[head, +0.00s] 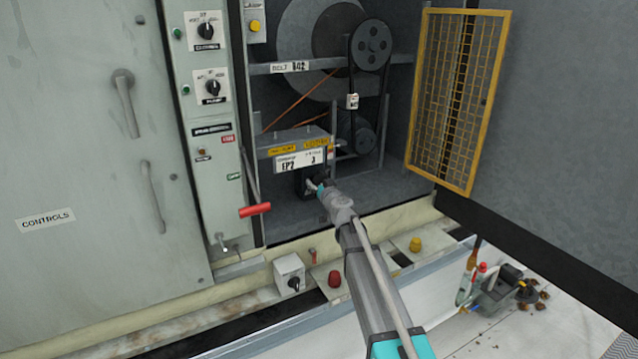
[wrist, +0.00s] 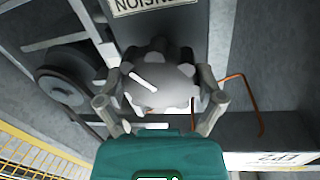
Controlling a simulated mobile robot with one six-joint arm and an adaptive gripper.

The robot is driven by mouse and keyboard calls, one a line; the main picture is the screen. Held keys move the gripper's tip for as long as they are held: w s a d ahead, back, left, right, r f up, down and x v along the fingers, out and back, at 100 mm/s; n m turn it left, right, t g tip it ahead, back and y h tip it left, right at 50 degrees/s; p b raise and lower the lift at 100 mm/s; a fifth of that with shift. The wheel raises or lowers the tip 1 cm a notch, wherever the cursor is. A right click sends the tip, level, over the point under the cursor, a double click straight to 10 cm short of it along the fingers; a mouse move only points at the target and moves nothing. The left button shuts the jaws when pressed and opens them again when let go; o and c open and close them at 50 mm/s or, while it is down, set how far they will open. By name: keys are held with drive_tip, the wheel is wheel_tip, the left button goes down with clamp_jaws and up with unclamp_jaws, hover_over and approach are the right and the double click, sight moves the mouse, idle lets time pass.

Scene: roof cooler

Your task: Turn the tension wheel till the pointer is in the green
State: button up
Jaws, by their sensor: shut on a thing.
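The tension wheel (wrist: 172,88) is a dark grey lobed knob with a white line on its face, filling the middle of the wrist view. My gripper (wrist: 158,80) has one finger on each side of it and is shut on its rim. In the head view my gripper (head: 316,187) reaches into the open bay, below the white EP2 label plate, and mostly hides the wheel. I cannot make out a pointer or a green zone in either view.
A yellow mesh guard (head: 460,100) stands open at the right of the bay. A red-handled lever (head: 255,210) juts out at the left. A pulley (head: 371,45) and belt are above. A switch box (head: 289,272) and red button (head: 334,279) sit on the front ledge.

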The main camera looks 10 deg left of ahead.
drive_tip(key=m+p, duration=0.1)
drive_tip(key=m, duration=0.3)
drive_tip(key=shift+r+m+g, duration=0.1)
drive_tip(key=shift+m+g, duration=0.2)
drive_tip(key=shift+m, duration=0.1)
drive_tip(key=m, duration=0.4)
drive_tip(key=shift+g+p, duration=0.3)
drive_tip(key=shift+p, duration=0.1)
drive_tip(key=m, duration=0.4)
drive_tip(key=shift+g+y, duration=0.3)
drive_tip(key=shift+y, duration=0.1)
drive_tip(key=m, duration=0.5)
drive_tip(key=shift+r+y, duration=0.1)
drive_tip(key=shift+y, duration=0.3)
drive_tip(key=o, duration=0.9)
drive_tip(key=shift+w, duration=0.1)
drive_tip(key=shift+c, duration=0.2)
drive_tip(key=shift+g, duration=0.3)
drive_tip(key=shift+p, duration=0.3)
